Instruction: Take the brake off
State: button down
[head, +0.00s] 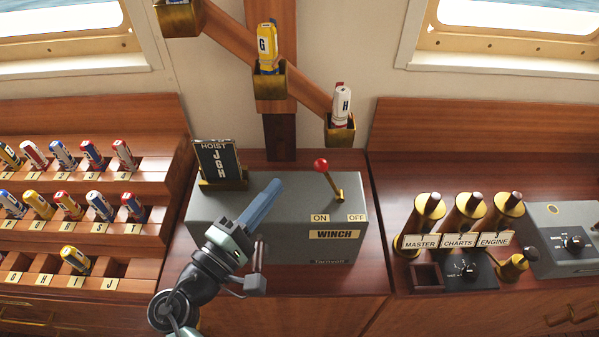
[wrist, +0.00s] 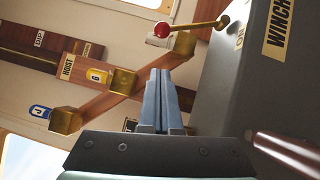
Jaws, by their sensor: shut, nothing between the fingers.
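The grey winch box (head: 290,240) stands on the wooden counter, labelled WINCH with ON and OFF on top. Its red-knobbed lever (head: 329,180) leans left, toward the ON side; the lever also shows in the wrist view (wrist: 190,28). My gripper (head: 274,187) is shut and empty, over the left part of the box; its blue fingers show in the wrist view (wrist: 160,75). A dark reddish-brown handle (head: 258,252) shows beside my wrist, and a similar bar (wrist: 290,155) is close at lower right in the wrist view. I cannot read any brake label.
A HOIST board (head: 218,162) reading J G H stands at the box's back left. A sloping wooden beam with brass holders carries G and H canisters (head: 267,50). A canister rack (head: 80,200) is at left. MASTER, CHARTS and ENGINE brass cylinders (head: 463,222) are at right.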

aim_at(330, 181)
jog(key=w+d, duration=0.1)
jog(key=w+d+r+p, duration=0.1)
jog(key=d, duration=0.1)
jog(key=shift+w+d, duration=0.1)
jog(key=shift+d, duration=0.2)
jog(key=shift+w+d+p, duration=0.15)
jog(key=shift+d+p, duration=0.3)
jog(key=shift+d, duration=0.25)
